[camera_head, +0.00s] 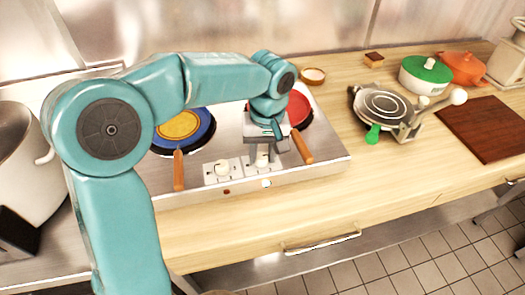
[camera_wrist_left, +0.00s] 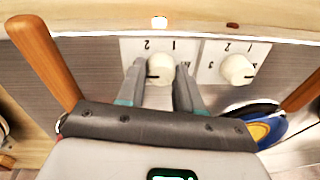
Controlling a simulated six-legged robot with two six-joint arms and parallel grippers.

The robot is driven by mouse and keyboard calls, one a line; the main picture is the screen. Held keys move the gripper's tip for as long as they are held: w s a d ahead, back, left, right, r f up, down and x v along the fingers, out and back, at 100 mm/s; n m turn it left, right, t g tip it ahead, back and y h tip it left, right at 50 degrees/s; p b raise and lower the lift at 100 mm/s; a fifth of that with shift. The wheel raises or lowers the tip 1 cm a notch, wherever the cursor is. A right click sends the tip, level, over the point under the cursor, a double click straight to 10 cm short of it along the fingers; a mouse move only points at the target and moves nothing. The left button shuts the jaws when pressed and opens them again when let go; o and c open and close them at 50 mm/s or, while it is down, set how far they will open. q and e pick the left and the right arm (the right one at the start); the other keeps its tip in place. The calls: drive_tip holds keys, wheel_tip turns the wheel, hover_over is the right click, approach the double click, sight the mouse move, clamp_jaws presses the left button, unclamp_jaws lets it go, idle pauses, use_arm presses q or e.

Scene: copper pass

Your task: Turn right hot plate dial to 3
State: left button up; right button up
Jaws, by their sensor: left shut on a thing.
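The right hot plate dial (camera_wrist_left: 160,69) is a cream knob on a white plate marked with numbers, 1 and 2 legible in the wrist view. My left gripper (camera_wrist_left: 159,84) is shut on it, one grey finger on each side. In the head view my left gripper (camera_head: 262,158) reaches down to the front of the stove and hides most of this dial. A short dark mark shows at the knob's side in the wrist view; the exact setting is unclear. The left dial (camera_head: 222,168) stands free beside it. My right gripper is not in view.
A red pan (camera_head: 299,108) with a wooden handle (camera_head: 302,147) sits just right of my gripper. A large pot (camera_head: 20,150) stands far left. The front counter is clear.

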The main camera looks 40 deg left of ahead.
use_arm(q)
drive_tip(key=shift+w+r, duration=0.1)
drive_tip(key=shift+r, duration=0.05)
drive_tip(key=o, duration=1)
drive_tip(key=shift+o, duration=0.2)
wheel_tip(320, 180, up, 16)
drive_tip(key=p, duration=0.2)
drive_tip(key=shift+w+d, duration=0.35)
drive_tip(key=shift+d, duration=0.1)
drive_tip(key=shift+r+p, duration=0.15)
drive_tip(key=shift+p, duration=0.15)
